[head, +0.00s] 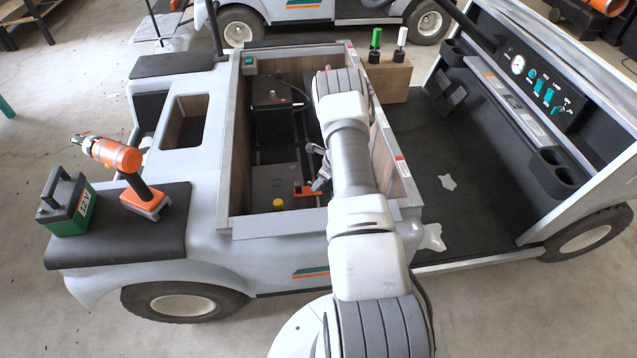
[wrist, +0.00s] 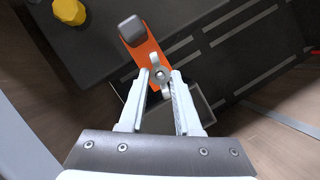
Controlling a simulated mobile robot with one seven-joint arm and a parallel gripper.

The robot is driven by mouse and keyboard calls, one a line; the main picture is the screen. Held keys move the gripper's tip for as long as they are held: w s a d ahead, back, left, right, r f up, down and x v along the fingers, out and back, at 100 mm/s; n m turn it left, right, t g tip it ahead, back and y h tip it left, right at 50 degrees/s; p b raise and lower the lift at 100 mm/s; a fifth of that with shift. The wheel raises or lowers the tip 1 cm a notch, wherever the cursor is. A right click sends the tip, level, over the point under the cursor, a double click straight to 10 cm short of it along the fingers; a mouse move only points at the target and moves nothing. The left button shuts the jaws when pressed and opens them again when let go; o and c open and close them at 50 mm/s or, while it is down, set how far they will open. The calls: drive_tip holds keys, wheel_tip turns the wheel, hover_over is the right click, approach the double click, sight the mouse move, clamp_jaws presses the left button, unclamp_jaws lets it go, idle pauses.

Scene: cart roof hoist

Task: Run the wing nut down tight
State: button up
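The grey wing nut (wrist: 161,74) sits on an orange hold-down piece (wrist: 148,50) in the wrist view, with its wings running roughly up and down the picture. My gripper (wrist: 163,80) is open, one finger on each side of the nut's lower wing. A gap shows between the wing and the fingers; whether a finger touches the nut I cannot tell. In the head view the orange piece (head: 306,190) lies over the dark battery in the cart's open bay, with my gripper (head: 318,184) at its right end. The nut is too small to make out there.
A yellow cap (wrist: 70,11) is on the battery near the orange piece. An orange drill (head: 125,160) and a green 12V battery (head: 70,205) stand on the cart's left deck, clear of my arm.

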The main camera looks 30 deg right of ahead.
clamp_jaws()
